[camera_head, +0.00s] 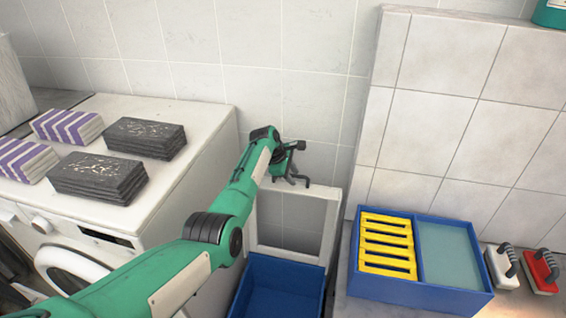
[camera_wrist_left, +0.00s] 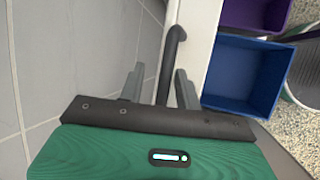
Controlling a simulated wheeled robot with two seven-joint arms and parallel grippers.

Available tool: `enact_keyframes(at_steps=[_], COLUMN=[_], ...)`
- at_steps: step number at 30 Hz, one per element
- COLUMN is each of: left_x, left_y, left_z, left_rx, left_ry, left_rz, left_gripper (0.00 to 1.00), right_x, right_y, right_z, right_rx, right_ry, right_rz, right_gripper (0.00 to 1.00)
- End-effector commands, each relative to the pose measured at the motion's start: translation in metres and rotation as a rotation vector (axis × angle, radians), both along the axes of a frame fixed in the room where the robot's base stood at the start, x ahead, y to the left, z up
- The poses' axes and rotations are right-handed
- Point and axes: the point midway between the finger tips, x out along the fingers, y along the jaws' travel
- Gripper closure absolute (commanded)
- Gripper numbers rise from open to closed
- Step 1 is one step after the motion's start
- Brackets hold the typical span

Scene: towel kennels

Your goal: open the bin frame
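The white bin frame (camera_head: 333,220) stands upright behind a blue bin (camera_head: 275,285), against the tiled wall. Its opening shows the tiles behind. My left gripper (camera_head: 294,180) is at the frame's top edge. In the left wrist view, my left gripper (camera_wrist_left: 160,70) is open, with a dark bar handle (camera_wrist_left: 173,48) between its two fingers. Gaps show on both sides of the handle. The white frame (camera_wrist_left: 198,35) appears as a strip, with the blue bin (camera_wrist_left: 245,72) beyond it. My right gripper is not in view.
A purple bin (camera_wrist_left: 255,12) is beside the blue one. A white washing machine (camera_head: 205,130) with folded towels stands left. At right, a blue tray (camera_head: 400,291) with a yellow rack (camera_head: 386,245) and two brushes (camera_head: 540,270) sit on a counter.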

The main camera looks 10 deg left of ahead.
Motion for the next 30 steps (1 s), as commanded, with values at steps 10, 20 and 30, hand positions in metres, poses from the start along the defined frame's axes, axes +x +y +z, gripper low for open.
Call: enact_keyframes(at_steps=[10, 20, 30], left_x=[-0.012, -0.03, -0.039], left_y=[0.018, 0.04, 0.051], left_z=[0.04, 0.091, 0.117], left_rx=[0.001, 0.0, 0.0], left_ry=[-0.006, -0.006, -0.004], left_rz=[0.002, 0.003, 0.001], left_gripper=[0.66, 0.66, 0.66], right_x=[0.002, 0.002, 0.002], right_y=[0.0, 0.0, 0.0], right_z=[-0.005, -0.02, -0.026], right_rx=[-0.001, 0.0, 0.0], right_ry=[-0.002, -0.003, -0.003], right_rz=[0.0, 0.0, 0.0], right_gripper=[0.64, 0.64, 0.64])
